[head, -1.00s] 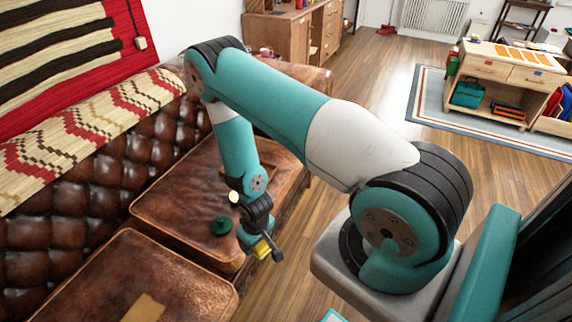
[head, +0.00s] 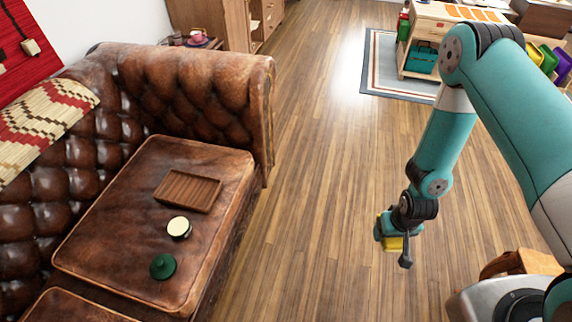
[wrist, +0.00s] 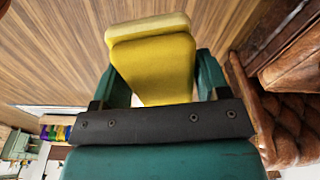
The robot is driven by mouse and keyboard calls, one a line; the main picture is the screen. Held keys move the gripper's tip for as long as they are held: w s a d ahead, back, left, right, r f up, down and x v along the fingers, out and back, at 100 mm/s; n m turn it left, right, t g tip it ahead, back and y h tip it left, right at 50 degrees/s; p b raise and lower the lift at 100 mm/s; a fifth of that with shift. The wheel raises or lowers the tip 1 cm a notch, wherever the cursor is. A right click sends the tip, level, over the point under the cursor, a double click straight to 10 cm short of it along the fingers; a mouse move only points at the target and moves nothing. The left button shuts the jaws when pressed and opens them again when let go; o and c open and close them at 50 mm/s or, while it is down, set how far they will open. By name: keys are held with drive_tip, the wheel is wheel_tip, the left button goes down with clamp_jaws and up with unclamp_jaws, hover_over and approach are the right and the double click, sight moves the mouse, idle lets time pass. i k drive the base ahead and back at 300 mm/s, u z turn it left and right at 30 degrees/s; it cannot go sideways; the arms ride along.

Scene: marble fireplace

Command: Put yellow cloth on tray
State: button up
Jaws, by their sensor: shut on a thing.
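My gripper (head: 392,240) is shut on the yellow cloth (head: 393,243) and holds it over the wooden floor, to the right of the sofa. In the wrist view the cloth (wrist: 155,65) looks like a folded yellow block between the two teal fingers. A brown wooden tray (head: 188,191) with a slatted inside lies on the sofa seat in the head view. Its inside looks empty. The gripper is well to the right of the tray and apart from it.
On the brown leather sofa seat (head: 120,235), a cream-topped round item (head: 179,228) and a dark green lidded item (head: 163,266) stand in front of the tray. The sofa's tufted arm (head: 200,95) rises behind it. Open floor (head: 320,190) lies between sofa and arm.

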sight(195, 192)
drive_tip(key=z, duration=0.5)
drive_tip(key=i, duration=2.15)
drive_tip(key=u, duration=2.95)
drive_tip(key=i, duration=0.5)
